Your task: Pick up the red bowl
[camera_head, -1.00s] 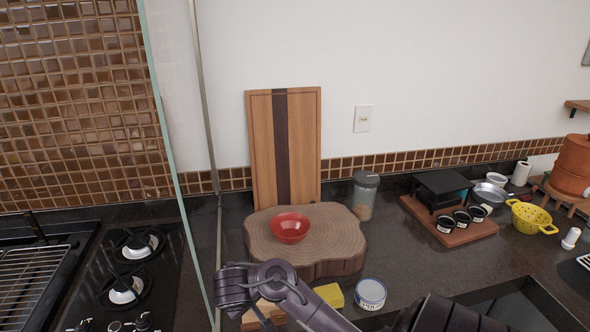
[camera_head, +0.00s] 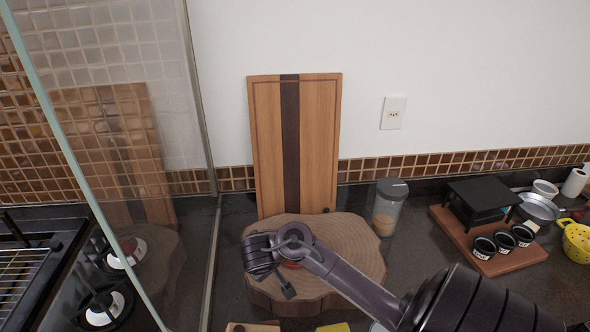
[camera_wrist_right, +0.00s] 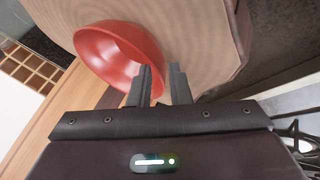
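The red bowl (camera_wrist_right: 105,55) shows in the right wrist view, resting on the round wooden board (camera_wrist_right: 205,45). In the head view only a small red part of the bowl (camera_head: 291,266) shows behind my right arm. My right gripper (camera_wrist_right: 161,80) has its two fingers apart. The near finger overlaps the bowl's right side in the picture, and the bowl's rim reaches the gap between the fingers. I cannot tell whether they touch it. My left gripper is not in view.
A striped cutting board (camera_head: 320,140) leans on the wall behind the wooden block. A glass jar (camera_head: 388,208) stands to its right, and a tray with black cups (camera_head: 505,262) further right. A glass panel (camera_head: 150,120) stands at the left, beside the stove.

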